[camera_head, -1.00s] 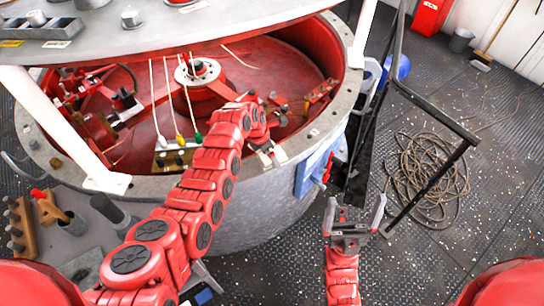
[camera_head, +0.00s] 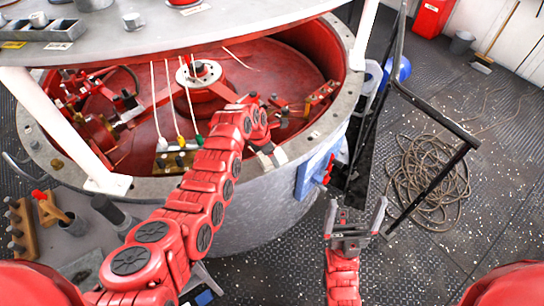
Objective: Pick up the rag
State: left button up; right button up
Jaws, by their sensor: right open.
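I cannot pick out a rag for certain. A flat blue thing (camera_head: 312,176) is on the outer side of the big round drum (camera_head: 240,232), with a small red part beside it; I cannot tell if it is cloth. My right gripper (camera_head: 355,214) is open and empty, fingers pointing up the picture, in front of the floor just right of the drum. It is below and to the right of the blue thing. My left arm reaches across the drum's front rim. Its end (camera_head: 266,152) is near the rim, and its jaws are not clear.
A dark bent rail (camera_head: 436,118) stands right of the drum. A coiled rope (camera_head: 428,182) lies on the riveted deck behind it. A grey table (camera_head: 210,30) overhangs the drum's far side on white legs. Open deck lies at the lower right.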

pick_arm(q)
jog(key=shift+w+r+b, duration=0.1)
jog(key=shift+r+b, duration=0.2)
jog(key=shift+r, duration=0.25)
notch_tip(320, 180, up, 8)
jog(key=b, duration=0.3)
jog(key=shift+r, duration=0.6)
